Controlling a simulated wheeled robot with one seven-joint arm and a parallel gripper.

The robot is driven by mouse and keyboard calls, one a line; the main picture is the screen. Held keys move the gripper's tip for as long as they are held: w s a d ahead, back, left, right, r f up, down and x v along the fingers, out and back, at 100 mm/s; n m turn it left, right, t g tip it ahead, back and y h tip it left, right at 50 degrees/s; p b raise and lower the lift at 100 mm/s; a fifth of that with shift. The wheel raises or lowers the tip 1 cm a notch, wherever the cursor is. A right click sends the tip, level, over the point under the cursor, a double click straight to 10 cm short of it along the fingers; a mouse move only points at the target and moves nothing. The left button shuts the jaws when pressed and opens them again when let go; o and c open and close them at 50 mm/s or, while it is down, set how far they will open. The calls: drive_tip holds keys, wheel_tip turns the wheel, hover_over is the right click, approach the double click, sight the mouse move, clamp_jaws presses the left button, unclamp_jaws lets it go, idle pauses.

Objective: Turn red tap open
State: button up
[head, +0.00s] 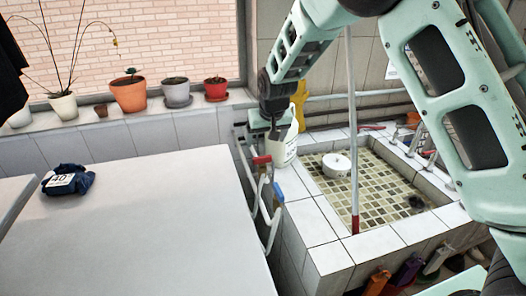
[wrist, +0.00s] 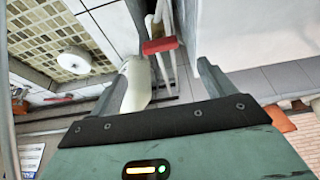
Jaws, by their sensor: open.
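The red tap handle (head: 262,159) sits on white pipework on the tiled wall between the white table and the sink. It also shows in the wrist view (wrist: 160,46), just beyond and between my fingertips. My gripper (head: 270,132) is above and close to the red handle, pointing down. In the wrist view my gripper (wrist: 165,75) has its fingers spread apart with nothing held between them. I cannot tell whether a finger touches the handle. A blue tap handle (head: 278,194) is lower and to the right of the red one.
A white labelled container (head: 283,150) stands right beside my gripper. The tiled sink (head: 310,222) holds a round white object (head: 336,165). A red-and-white pole (head: 353,190) stands upright at the sink. The white table (head: 150,225) is left, with a dark blue bundle (head: 68,180).

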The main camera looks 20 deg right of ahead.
sight(262, 157)
drive_tip(key=p+x, duration=0.2)
drive_tip(key=x, duration=0.7)
drive_tip(key=shift+w+f+p, duration=0.1)
drive_tip(key=shift+f+p, duration=0.15)
drive_tip(key=shift+p, duration=0.1)
drive_tip(key=c, duration=1)
